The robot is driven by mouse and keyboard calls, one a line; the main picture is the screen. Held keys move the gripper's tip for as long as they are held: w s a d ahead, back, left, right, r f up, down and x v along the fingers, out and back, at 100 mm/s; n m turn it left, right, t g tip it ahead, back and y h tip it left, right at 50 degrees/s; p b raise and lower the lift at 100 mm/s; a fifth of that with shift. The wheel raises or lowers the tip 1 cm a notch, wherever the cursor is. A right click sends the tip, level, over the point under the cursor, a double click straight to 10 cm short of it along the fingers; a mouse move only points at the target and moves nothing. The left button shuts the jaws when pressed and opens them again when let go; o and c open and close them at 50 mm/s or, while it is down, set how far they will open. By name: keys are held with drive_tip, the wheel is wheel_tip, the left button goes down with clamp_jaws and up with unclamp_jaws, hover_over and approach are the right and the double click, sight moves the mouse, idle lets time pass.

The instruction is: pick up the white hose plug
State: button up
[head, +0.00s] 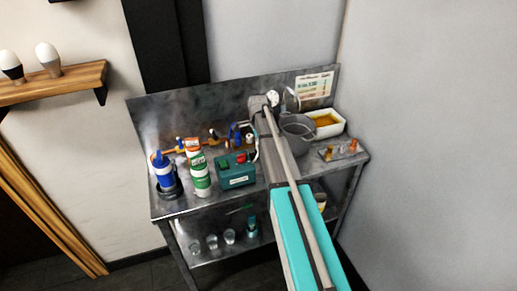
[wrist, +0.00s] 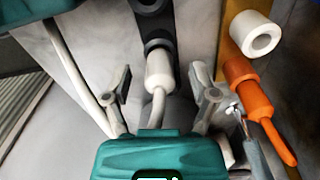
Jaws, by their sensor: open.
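The white hose plug (wrist: 159,70) is in the middle of the wrist view, with a white hose (wrist: 157,108) running from its lower end. Its upper end meets or overlaps a dark round fitting (wrist: 156,44); I cannot tell whether it is seated in it. My gripper (wrist: 160,82) is open, with one grey finger on each side of the plug and a visible gap on both sides. The hose passes down between the fingers and behind my gripper's housing. In the head view my arm hides the plug and the fingers.
An orange plug-like part (wrist: 250,90) and a white ring (wrist: 255,35) lie close to the right finger. The green box (head: 236,171), a white-green canister (head: 200,176), a grey pot (head: 298,131) and a white tray (head: 338,130) crowd the metal bench (head: 215,205).

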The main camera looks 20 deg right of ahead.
idle(0.4)
clamp_jaws()
